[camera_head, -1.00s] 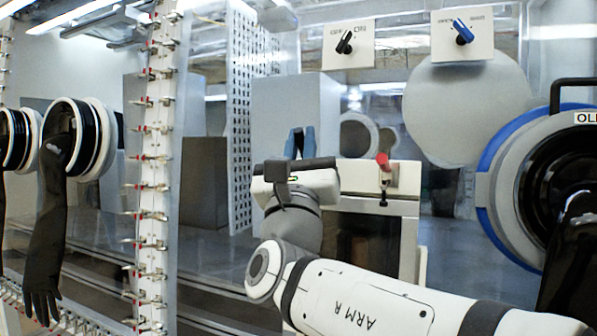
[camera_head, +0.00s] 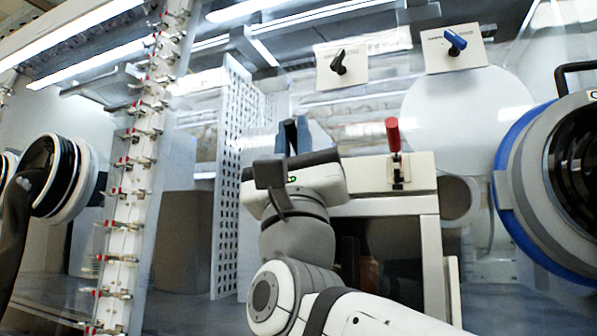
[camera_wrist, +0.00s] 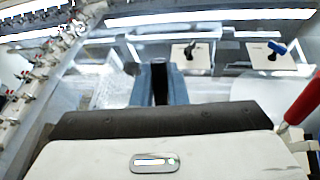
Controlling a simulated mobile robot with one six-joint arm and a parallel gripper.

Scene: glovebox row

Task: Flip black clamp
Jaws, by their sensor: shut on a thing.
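My gripper (camera_head: 292,134) has two blue-grey fingers pointing up and away from me, in the middle of the head view. In the wrist view the fingers (camera_wrist: 160,83) stand close together around a narrow dark strip, which appears to be the black clamp (camera_wrist: 160,84). The fingers are shut on it. Most of the clamp is hidden by the fingers and the gripper body, so its base and angle cannot be told.
A red-handled clamp (camera_head: 393,135) stands on the pale box (camera_head: 372,173) right of my gripper. A black knob (camera_head: 338,62) and a blue knob (camera_head: 455,42) are on panels above. A blue-ringed glove port (camera_head: 515,190) is at the right. Small clamps line the post (camera_head: 128,185) at left.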

